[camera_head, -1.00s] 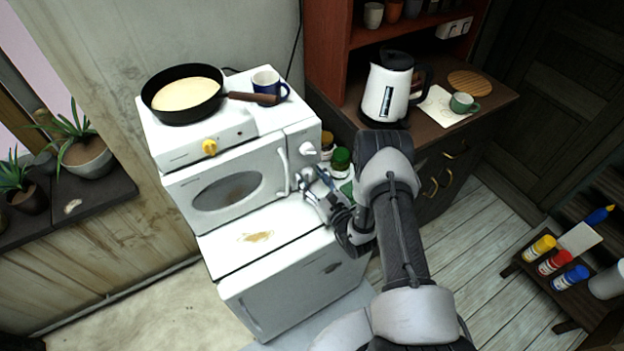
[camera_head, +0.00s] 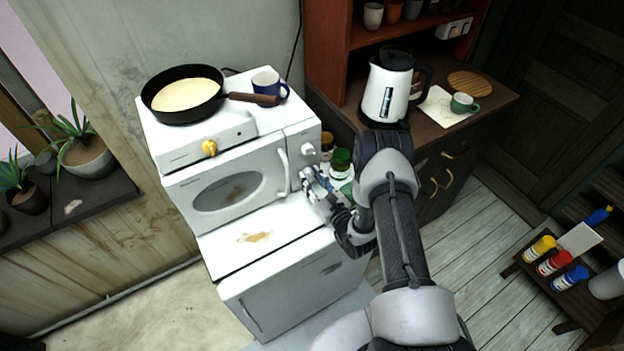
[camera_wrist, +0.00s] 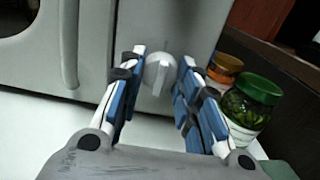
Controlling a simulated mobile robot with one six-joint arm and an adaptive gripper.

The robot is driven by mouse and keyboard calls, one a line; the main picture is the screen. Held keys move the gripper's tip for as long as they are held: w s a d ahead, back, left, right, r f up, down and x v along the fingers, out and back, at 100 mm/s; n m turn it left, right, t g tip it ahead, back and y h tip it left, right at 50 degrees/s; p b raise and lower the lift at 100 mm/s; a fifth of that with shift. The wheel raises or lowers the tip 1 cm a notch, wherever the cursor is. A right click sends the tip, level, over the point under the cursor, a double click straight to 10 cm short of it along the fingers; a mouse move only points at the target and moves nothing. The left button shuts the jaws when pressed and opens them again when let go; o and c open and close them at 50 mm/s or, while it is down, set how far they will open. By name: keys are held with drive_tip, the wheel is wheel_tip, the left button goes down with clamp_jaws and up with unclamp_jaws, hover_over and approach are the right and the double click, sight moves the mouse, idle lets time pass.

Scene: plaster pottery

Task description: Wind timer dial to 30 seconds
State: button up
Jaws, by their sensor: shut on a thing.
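The white microwave (camera_head: 181,188) stands on a white cabinet and has a control panel on its right side. A pale round knob (camera_head: 308,150) shows on the upper panel, and the gripper's fingers are just below it. In the wrist view a grey dial with a raised grip bar (camera_wrist: 157,72) sits between the two blue-padded fingers. My gripper (camera_head: 308,178) is at the lower panel, shut on this dial; it also shows in the wrist view (camera_wrist: 163,56). The dial's markings are too small to read, and the fingers hide the lower panel in the head view.
A green-lidded jar (camera_head: 342,159) and an orange-lidded jar (camera_wrist: 225,67) stand close to the gripper's right. A hotplate with a yellow knob (camera_head: 209,147) sits on the microwave, bearing a pan (camera_head: 182,112); a blue mug (camera_head: 266,82) is beside it. A kettle (camera_head: 388,88) stands on the counter.

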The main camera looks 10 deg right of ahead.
drive_tip(key=shift+m, duration=0.3)
drive_tip(key=m+b, duration=0.2)
drive_tip(key=m, duration=0.3)
drive_tip(key=shift+b, duration=0.3)
drive_tip(key=m+b, duration=0.1)
drive_tip(key=m, duration=0.5)
drive_tip(key=shift+m, duration=0.3)
drive_tip(key=o, duration=1.1)
